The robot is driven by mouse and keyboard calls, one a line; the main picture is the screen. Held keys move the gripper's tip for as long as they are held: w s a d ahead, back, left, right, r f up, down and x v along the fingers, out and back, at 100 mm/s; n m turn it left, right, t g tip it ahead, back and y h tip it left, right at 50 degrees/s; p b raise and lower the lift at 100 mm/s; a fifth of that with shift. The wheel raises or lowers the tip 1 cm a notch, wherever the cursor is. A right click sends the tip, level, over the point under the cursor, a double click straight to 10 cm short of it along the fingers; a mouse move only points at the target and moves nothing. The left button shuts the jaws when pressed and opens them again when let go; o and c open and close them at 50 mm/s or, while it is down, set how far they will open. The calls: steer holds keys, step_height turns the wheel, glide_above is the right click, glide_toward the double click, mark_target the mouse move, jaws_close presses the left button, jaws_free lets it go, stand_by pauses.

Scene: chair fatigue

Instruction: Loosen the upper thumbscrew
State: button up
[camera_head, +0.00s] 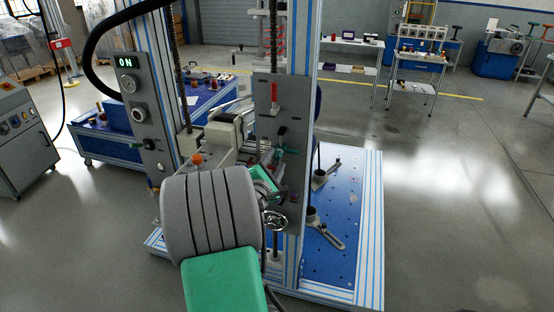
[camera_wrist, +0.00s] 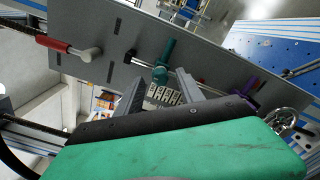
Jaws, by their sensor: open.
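A teal T-shaped screw (camera_wrist: 163,60) sits on the grey upright panel (camera_wrist: 95,30); it also shows in the head view (camera_head: 279,153). A purple screw (camera_wrist: 244,93) sits farther right in the wrist view, which is lower on the panel in the head view. I take the teal one as the upper thumbscrew, though no label shows. My gripper (camera_wrist: 159,73) is open, its two grey fingers apart on either side of the teal screw's rounded end. Whether they touch it cannot be told. In the head view my arm mostly hides the fingers.
A red-handled lever (camera_head: 274,97) and a black knob (camera_head: 282,130) are above the teal screw. A row of small dials (camera_wrist: 165,95) shows between my fingers. A chrome ring part (camera_wrist: 283,121) is near my wrist. A blue perforated base plate (camera_head: 345,210) lies right.

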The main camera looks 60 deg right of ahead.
steer(key=a, duration=0.5)
steer(key=shift+s+a+b, duration=0.1)
steer(key=shift+s+b, duration=0.25)
steer(key=shift+s, duration=0.05)
